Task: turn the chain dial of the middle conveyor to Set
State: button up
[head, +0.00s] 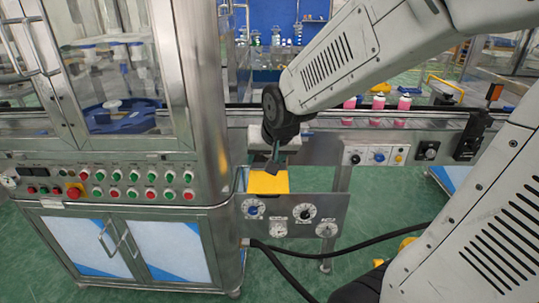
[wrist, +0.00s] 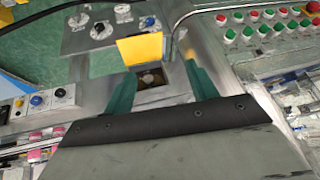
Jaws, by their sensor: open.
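A steel panel (head: 268,201) below the middle conveyor (head: 340,122) carries several round dials. A black-knobbed dial (head: 304,212) sits at its upper middle, a blue-knobbed dial (head: 252,208) at the left, and pale dials (head: 278,230) lower down. I cannot read which is the chain dial or where it points. The panel also shows upside down in the wrist view (wrist: 92,45). My gripper (head: 272,165) is above the panel, apart from the dials. In the wrist view its teal fingers (wrist: 162,88) are spread, with nothing held between them.
A yellow flap (head: 268,182) stands between my gripper and the panel. A machine cabinet with a button console (head: 110,186) is close on the left. Pink cans (head: 376,104) stand on the conveyor at right. A black cable (head: 350,245) runs below; green floor is open in front.

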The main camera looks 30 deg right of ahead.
jog(key=w+d+f+m+t+h, duration=0.1)
jog(key=w+d+f+m+t, duration=0.1)
jog(key=w+d+f, duration=0.3)
jog(key=w+d+f+m+t+h, duration=0.1)
jog(key=w+d+f+m+t, duration=0.2)
jog(key=w+d+f, duration=0.1)
jog(key=w+d+f+m+t+h, duration=0.1)
jog(key=w+d+f+m+t, duration=0.1)
jog(key=w+d+f, duration=0.3)
jog(key=shift+w+d+f+m+t+h, duration=0.15)
jog(key=shift+w+d+f+m+t, duration=0.2)
jog(key=shift+w, duration=0.3)
jog(key=shift+w+f+m+t+h, duration=0.1)
jog(key=shift+w+f+m+h, duration=0.05)
jog(key=shift+w+f, duration=0.4)
jog(key=x, duration=0.7)
jog(key=shift+w+d, duration=0.1)
jog(key=shift+w, duration=0.3)
jog(key=c, duration=1)
